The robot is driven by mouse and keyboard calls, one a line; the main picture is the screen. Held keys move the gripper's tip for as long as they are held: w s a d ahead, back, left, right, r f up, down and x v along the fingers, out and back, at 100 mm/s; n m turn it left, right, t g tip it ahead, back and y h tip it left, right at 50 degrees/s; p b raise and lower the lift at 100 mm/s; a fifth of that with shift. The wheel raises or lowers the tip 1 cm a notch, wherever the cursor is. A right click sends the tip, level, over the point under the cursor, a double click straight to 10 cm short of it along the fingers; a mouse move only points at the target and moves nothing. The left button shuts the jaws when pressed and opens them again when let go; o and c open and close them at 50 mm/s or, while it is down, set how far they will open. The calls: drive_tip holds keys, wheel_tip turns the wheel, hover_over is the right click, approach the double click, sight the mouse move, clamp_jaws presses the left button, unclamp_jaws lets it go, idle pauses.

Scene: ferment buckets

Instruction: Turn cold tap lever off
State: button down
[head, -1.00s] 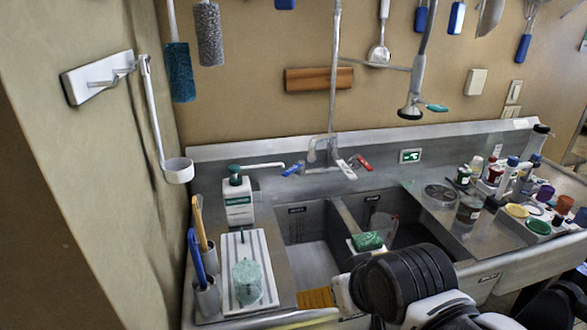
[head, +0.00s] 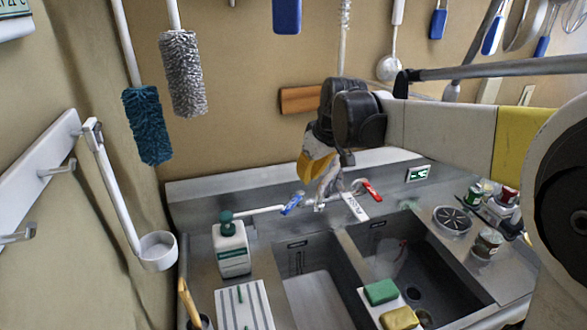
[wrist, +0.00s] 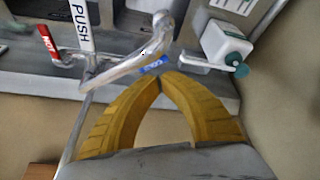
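The blue cold tap lever (head: 291,204) is on the left side of the sink tap, pointing down and left. In the wrist view the blue lever (wrist: 153,66) shows just beyond my fingertips, partly behind the metal spout. The red hot lever (head: 371,190) is on the right, and the white PUSH lever (head: 354,207) sits between. My gripper (head: 312,178) is above and close behind the tap. In the wrist view my gripper (wrist: 162,75) has its yellow fingertips together with nothing visible between them. Whether they touch the lever cannot be told.
A white soap bottle (head: 231,246) with a green pump stands left of the tap. The two sink basins (head: 325,285) lie in front. A green sponge (head: 381,291) and a yellow sponge (head: 400,318) rest on the divider. Jars (head: 487,243) stand at the right.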

sight(293, 202)
drive_tip(key=w+a+f+n+g+p, duration=0.1)
drive_tip(key=w+a+f+n, duration=0.1)
drive_tip(key=w+a+f, duration=0.3)
drive_tip(key=w+a+f+n+g+p, duration=0.1)
drive_tip(key=w+a+f+n, duration=0.15)
drive_tip(key=w, duration=0.45)
drive_tip(key=a+b+x, duration=0.1)
drive_tip(key=b+x, duration=0.1)
drive_tip(key=x, duration=0.9)
drive_tip(key=s+d, duration=0.2)
drive_tip(key=d, duration=0.1)
drive_tip(key=shift+s+m+y, duration=0.1)
drive_tip(key=shift+m+y, duration=0.25)
drive_tip(key=shift+y, duration=0.05)
